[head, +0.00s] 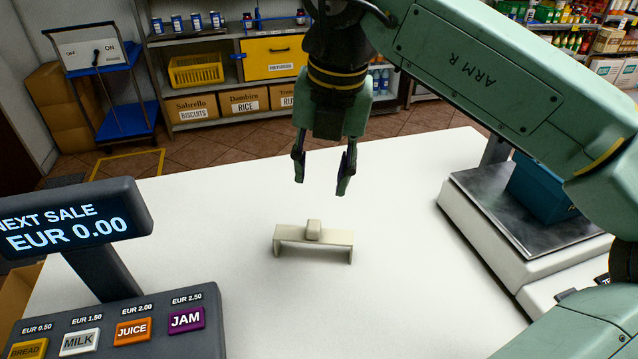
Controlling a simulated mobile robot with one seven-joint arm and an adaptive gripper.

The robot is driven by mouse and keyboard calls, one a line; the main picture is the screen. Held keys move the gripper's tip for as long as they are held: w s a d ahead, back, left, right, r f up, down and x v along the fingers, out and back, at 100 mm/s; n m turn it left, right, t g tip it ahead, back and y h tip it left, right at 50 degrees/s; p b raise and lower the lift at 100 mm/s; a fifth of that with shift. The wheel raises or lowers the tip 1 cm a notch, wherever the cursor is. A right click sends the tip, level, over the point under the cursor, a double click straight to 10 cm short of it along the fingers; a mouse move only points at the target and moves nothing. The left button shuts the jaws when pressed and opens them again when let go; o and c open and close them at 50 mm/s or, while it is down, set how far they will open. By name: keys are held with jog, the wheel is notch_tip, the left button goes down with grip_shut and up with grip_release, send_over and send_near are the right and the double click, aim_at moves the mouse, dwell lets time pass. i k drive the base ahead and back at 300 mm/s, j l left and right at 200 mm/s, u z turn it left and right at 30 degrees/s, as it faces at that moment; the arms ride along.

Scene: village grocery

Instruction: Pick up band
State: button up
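The band (330,237) is a cream, bridge-shaped piece with a flat top, a short leg at each end and a small block-like knob in the middle. It stands on the white counter (210,240) near the middle of the head view. My gripper (321,188) hangs above the counter with its fingers pointing down. It is open and empty, and a clear gap shows between its two dark fingers. In the picture it is just above the band and apart from it. How far it is from the band in depth is hard to tell.
A till display (72,222) and product buttons (132,331) stand at the left front. A scale (500,225) with a blue box (540,190) on it is at the right. Shelves with a yellow drawer (273,57) stand behind. The counter around the band is clear.

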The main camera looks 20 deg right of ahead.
aim_at(314, 240)
jog(key=k, duration=1.5)
